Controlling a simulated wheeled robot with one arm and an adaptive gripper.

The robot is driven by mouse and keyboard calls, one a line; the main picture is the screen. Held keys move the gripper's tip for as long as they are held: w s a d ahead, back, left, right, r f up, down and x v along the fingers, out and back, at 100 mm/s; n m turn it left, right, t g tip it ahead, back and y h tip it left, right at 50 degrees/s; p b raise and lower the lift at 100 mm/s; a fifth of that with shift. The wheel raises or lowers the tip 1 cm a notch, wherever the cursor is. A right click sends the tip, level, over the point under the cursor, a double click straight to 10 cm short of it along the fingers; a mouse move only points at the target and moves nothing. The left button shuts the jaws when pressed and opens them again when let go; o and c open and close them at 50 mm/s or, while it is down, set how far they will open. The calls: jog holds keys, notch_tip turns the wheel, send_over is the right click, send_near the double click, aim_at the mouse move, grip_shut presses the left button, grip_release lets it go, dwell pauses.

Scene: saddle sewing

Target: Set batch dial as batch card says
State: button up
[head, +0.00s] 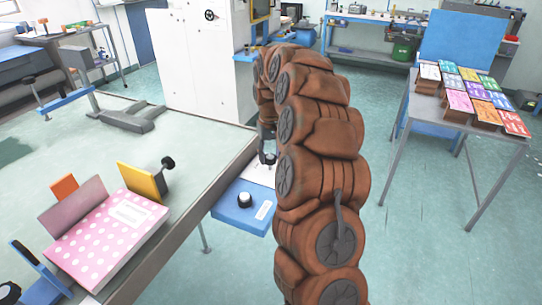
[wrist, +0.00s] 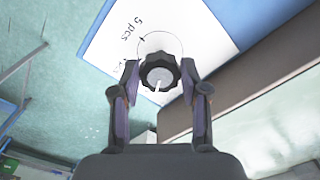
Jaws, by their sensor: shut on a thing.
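The batch dial is a black fluted knob (wrist: 159,70) with a grey top and a white pointer line, on a white plate (wrist: 105,42) printed "5 pcs" beside a thin circle. A second line of print is only partly visible. The pointer line points toward the bottom of the wrist view, away from the "5 pcs" print. My gripper (wrist: 160,80) has one finger on each side of the knob and is shut on it. In the head view the knob (head: 267,158) sits on the white plate, below my arm. I cannot make out a readable batch card.
A grey table (head: 425,92) at right holds several coloured packs.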

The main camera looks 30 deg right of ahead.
aim_at(270, 157)
jog(key=shift+w+r, duration=0.1)
jog(key=o, duration=1.1)
jog(key=shift+o, duration=0.2)
notch_tip(270, 157, up, 12)
dwell(0.5)
